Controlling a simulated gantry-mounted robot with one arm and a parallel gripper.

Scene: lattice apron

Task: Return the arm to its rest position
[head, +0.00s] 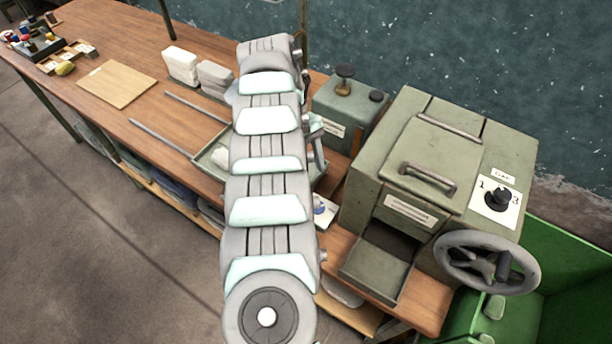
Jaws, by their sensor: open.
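My arm runs up the middle of the head view as a chain of grey and pale segments, from a round joint at the bottom to the bench's back edge. It hangs over the wooden bench (130,45). My gripper cannot be made out; the arm's own links seem to hide it. Some grey parts show at the arm's right side, but I cannot tell what they belong to. Nothing held can be seen.
A green-grey machine (430,160) with a handwheel (487,263) stands at right, beside a green bin (575,270). A small tank (350,105), a partly hidden tray (207,162), pale blocks (181,64) and a board (117,84) sit on the bench. Floor at lower left is clear.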

